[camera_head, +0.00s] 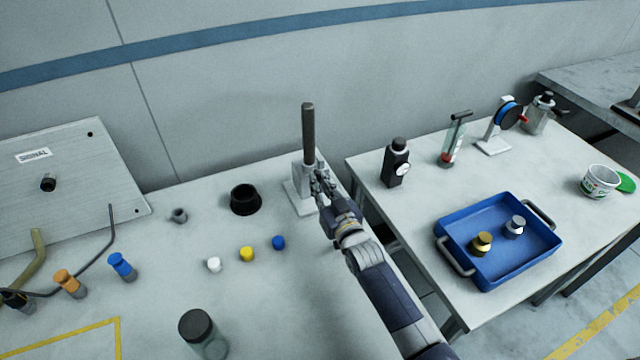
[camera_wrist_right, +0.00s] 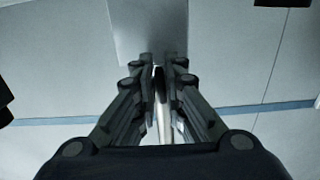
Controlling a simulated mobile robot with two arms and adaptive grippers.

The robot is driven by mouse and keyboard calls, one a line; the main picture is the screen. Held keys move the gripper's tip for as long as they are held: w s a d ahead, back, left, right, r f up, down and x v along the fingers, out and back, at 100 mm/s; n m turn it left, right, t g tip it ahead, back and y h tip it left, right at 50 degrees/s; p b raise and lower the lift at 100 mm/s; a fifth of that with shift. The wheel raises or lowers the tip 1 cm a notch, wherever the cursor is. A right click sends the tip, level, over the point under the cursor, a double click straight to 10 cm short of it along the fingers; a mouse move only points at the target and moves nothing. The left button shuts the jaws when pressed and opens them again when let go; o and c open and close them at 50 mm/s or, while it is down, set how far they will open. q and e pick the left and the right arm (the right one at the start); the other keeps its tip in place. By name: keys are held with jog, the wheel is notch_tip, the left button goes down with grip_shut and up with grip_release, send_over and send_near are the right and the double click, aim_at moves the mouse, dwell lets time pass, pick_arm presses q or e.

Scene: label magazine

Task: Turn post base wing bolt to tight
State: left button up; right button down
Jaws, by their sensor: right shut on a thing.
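A dark upright post (camera_head: 308,135) stands in a white post base (camera_head: 296,190) at the right edge of the left table. My right gripper (camera_head: 319,182) reaches in from the lower right to the side of the base, fingers close together. In the right wrist view, its fingers (camera_wrist_right: 161,70) are shut around a small dark piece (camera_wrist_right: 161,85), at the place of the wing bolt. The fingers hide most of the bolt, so its turn angle and tightness cannot be told. A pale grey face of the base (camera_wrist_right: 148,28) shows just beyond the fingertips. My left gripper is not in view.
A black cup (camera_head: 245,199) and small white, yellow and blue caps (camera_head: 278,242) are left of the base. A dark-lidded jar (camera_head: 203,335) stands at the front.

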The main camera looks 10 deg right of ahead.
dwell(0.3)
jog(key=c, duration=1.7)
grip_release()
jog(key=shift+s, duration=0.1)
jog(key=s, duration=0.4)
jog(key=s+d, duration=0.1)
jog(key=s, duration=0.2)
jog(key=s+d, duration=0.1)
jog(key=s, duration=0.3)
jog(key=shift+s+d, duration=0.15)
jog(key=shift+s, duration=0.15)
